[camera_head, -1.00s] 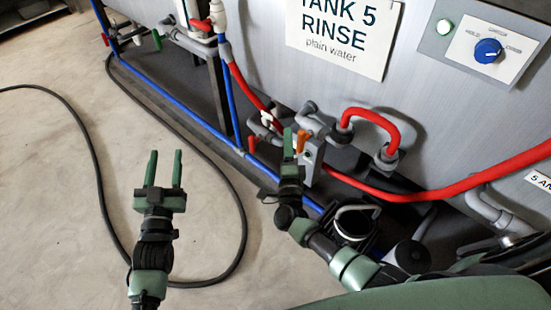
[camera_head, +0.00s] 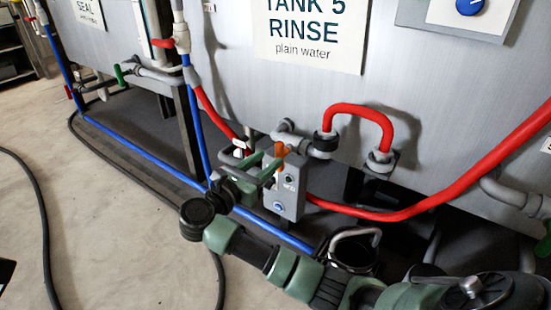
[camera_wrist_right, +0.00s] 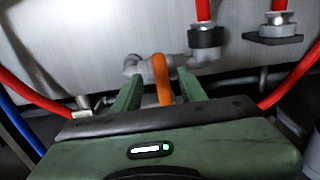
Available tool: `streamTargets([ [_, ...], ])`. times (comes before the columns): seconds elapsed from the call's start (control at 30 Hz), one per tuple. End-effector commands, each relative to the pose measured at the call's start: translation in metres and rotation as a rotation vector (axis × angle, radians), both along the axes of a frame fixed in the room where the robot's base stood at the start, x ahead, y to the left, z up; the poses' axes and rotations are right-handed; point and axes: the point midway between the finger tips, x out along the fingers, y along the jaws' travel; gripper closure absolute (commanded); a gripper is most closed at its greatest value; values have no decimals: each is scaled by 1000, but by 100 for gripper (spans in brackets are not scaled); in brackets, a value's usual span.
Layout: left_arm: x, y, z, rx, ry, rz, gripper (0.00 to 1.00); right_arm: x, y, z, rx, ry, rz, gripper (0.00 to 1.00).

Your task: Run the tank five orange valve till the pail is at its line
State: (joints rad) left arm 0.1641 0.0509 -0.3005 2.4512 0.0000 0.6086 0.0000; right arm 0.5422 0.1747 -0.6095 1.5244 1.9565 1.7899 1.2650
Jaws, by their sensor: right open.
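The orange valve handle (camera_head: 280,150) stands on grey pipework at the front of tank five, below the TANK 5 RINSE sign (camera_head: 310,35). My right gripper (camera_head: 270,166) is open at the handle. In the right wrist view the orange handle (camera_wrist_right: 161,78) stands between its two green fingers, with a gap on each side. A dark pail (camera_head: 350,255) with a pale rim or handle sits low under the tank, partly hidden by my right arm. Its line and water level cannot be made out. My left gripper is out of view.
A grey box (camera_head: 287,192) with a blue knob sits just by the valve. A red hose (camera_head: 430,200) runs in front of the tank. A blue pipe (camera_head: 150,160) runs low along the tanks. A black hose (camera_head: 38,215) lies on the otherwise clear floor at left.

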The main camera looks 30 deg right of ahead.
Motion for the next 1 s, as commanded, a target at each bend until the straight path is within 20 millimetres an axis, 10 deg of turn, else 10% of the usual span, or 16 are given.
streamTargets([
  [0.33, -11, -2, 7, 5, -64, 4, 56, 20, -50, -1, -7, 1, -1, 58],
  [0.73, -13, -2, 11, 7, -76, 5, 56, 25, -60, 0, -4, 4, 1, 58],
  [0.9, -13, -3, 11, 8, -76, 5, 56, 25, -60, 0, -4, 4, 1, 100],
  [1.0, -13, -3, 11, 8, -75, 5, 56, 25, -60, 0, -4, 4, 0, 100],
])
